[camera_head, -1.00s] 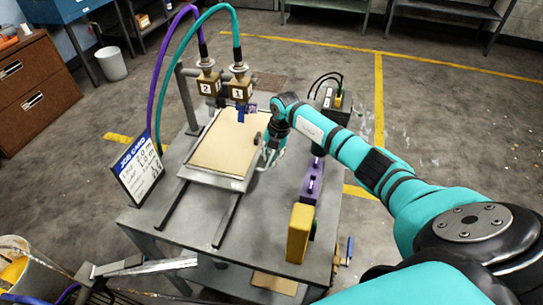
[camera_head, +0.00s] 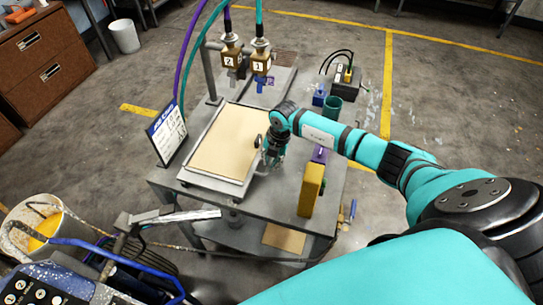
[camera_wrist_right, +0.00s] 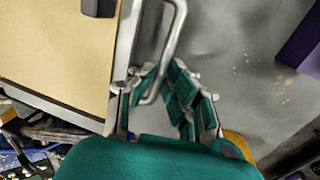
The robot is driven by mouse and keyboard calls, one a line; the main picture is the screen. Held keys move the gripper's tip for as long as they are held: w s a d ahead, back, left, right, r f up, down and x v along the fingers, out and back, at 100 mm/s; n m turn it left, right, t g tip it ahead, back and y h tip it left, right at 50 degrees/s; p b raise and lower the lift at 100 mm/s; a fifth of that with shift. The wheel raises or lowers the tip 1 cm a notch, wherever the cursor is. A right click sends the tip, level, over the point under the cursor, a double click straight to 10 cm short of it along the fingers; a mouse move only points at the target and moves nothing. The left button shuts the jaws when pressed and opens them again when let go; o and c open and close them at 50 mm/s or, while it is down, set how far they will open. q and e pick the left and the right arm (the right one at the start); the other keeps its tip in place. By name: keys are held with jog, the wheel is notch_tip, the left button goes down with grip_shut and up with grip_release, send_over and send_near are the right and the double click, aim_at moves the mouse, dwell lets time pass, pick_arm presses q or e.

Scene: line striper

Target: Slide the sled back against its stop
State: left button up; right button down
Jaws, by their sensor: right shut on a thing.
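The sled (camera_head: 212,182) is a grey metal tray bearing a flat tan board (camera_head: 226,138); it lies on the grey table close to its front edge. Its right side has a bent metal handle (camera_wrist_right: 178,40), seen in the right wrist view. My right gripper (camera_head: 271,160) is at the sled's right side, and its teal fingers (camera_wrist_right: 158,98) are shut around the handle. The rails under the sled are hidden by it. I cannot make out the stop.
Two brass valves (camera_head: 231,52) (camera_head: 261,58) with hoses hang behind the sled. A job card (camera_head: 167,133) stands at its left. A yellow block (camera_head: 311,189) and a purple block (camera_head: 320,154) stand to the right. A green cup (camera_head: 332,107) is behind my right arm.

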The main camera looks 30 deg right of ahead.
pick_arm(q)
jog(key=shift+s+a, duration=0.15)
jog(key=shift+s, duration=0.25)
pick_arm(e)
jog(key=shift+s+a+f, duration=0.15)
jog(key=c, duration=1.4)
grip_release()
pick_arm(q)
jog(key=shift+a, duration=0.15)
pick_arm(e)
jog(key=r, duration=0.4)
jog(key=s+d+r, duration=0.1)
jog(key=r, duration=0.7)
jog(key=shift+s+d, duration=0.2)
jog(key=shift+s, duration=0.1)
